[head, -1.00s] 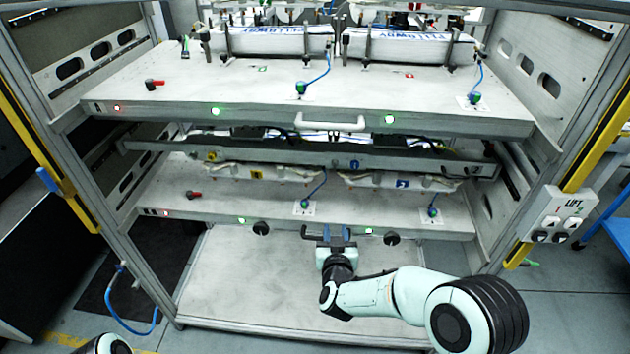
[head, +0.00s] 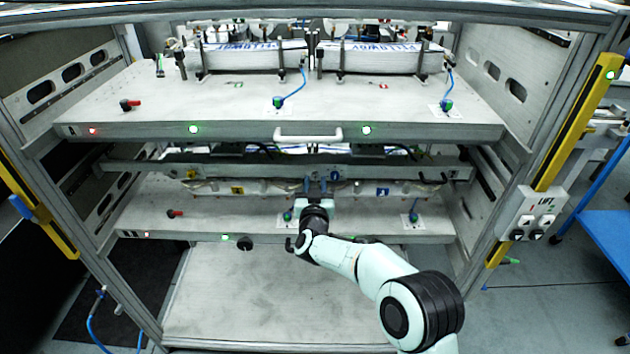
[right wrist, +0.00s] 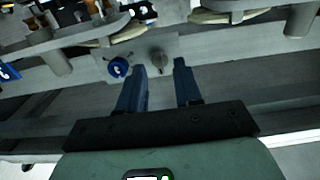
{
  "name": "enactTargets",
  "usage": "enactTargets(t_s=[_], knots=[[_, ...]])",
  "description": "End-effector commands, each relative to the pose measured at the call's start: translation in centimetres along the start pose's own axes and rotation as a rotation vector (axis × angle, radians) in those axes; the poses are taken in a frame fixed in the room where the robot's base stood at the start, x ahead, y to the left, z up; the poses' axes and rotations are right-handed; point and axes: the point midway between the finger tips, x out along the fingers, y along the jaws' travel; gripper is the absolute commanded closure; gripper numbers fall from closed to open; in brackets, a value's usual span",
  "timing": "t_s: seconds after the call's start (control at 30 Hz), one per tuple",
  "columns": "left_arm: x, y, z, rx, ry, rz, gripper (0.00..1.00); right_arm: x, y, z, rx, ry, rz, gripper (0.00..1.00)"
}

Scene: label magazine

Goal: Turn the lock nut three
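In the right wrist view, a small grey round knob (right wrist: 158,62), which looks like the lock nut, sits on a grey plate just beyond the fingertips. A blue round tag (right wrist: 118,67) with a pale mark I cannot read is beside it; the tag also shows on the middle rail in the head view (head: 335,174). My right gripper (head: 315,185) reaches over the lower shelf toward that rail. In the right wrist view its two blue fingers (right wrist: 162,80) are apart with nothing between them, and the knob is apart from them. My left gripper is out of view.
The middle rail (head: 150,166) crosses between the upper shelf (head: 200,105) and the lower shelf (head: 150,213). A white handle (head: 308,134) juts out above my right gripper. Magazines with labels 1 (head: 237,190) and 2 (head: 383,191) flank it. The floor panel below is clear.

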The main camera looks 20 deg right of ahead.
Motion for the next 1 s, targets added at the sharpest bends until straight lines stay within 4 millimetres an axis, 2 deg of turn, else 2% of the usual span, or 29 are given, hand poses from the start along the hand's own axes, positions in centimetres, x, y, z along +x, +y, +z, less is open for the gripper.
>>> enactTargets(t_s=[0.2, 0.47, 0.5, 0.57, 1.0], knots=[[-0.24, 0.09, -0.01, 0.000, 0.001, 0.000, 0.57, 1.14, -0.03, -0.01, 0.000, 0.000, -0.001, 0.66], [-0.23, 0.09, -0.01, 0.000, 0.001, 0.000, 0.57, 1.18, -0.03, 0.03, 0.000, 0.000, -0.001, 0.66], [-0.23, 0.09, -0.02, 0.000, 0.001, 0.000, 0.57, 1.18, -0.03, 0.03, 0.000, 0.000, -0.001, 0.79], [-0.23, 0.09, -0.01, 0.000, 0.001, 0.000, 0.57, 1.18, -0.02, 0.03, 0.000, 0.000, -0.001, 0.98], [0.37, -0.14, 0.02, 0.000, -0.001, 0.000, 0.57, 1.15, 0.01, 0.12, 0.043, 0.001, -0.001, 1.00]])
